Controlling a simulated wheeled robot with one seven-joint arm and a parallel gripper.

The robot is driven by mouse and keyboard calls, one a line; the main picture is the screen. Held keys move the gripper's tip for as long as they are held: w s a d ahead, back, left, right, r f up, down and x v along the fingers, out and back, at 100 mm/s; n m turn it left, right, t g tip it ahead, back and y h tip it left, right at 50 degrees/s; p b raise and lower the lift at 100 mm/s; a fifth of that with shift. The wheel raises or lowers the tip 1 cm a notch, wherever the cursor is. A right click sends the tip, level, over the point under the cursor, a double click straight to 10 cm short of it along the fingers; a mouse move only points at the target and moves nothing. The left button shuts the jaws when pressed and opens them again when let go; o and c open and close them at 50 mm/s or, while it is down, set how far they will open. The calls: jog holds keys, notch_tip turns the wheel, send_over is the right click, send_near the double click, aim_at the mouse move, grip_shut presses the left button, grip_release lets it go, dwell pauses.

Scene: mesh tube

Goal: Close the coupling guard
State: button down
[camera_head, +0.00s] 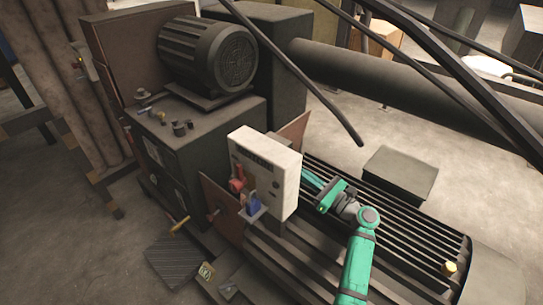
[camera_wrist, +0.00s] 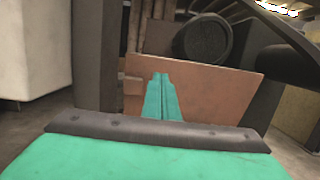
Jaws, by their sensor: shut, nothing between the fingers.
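A flat reddish-brown panel (camera_wrist: 215,92), which looks like the coupling guard, stands tilted in front of my fingers in the wrist view. In the head view a brown panel (camera_head: 294,130) shows partly behind the white control box; it is probably the same one. My teal gripper (camera_wrist: 160,76) is shut and empty, its two fingers together and pointing at the panel. I cannot tell whether the tips touch it. In the head view my gripper (camera_head: 306,179) is beside the right side of the white box, over the dark slatted bed.
The white control box (camera_head: 268,170) with a red handle (camera_head: 238,185) and a blue padlock (camera_head: 254,202) stands close to my gripper. Another brown panel (camera_head: 222,210) is left of it. A dark motor (camera_head: 208,55) sits behind. A thick dark pipe (camera_head: 400,80) crosses behind.

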jog(key=x, duration=1.3)
jog(key=shift+w+a, duration=0.2)
jog(key=shift+a, duration=0.1)
jog(key=w+a+r+g+h, duration=0.1)
jog(key=w+a+h, duration=0.1)
jog(key=w+a, duration=0.3)
jog(key=shift+a+r+g+h, duration=0.3)
jog(key=shift+a+g, duration=0.1)
jog(key=shift+a, duration=0.45)
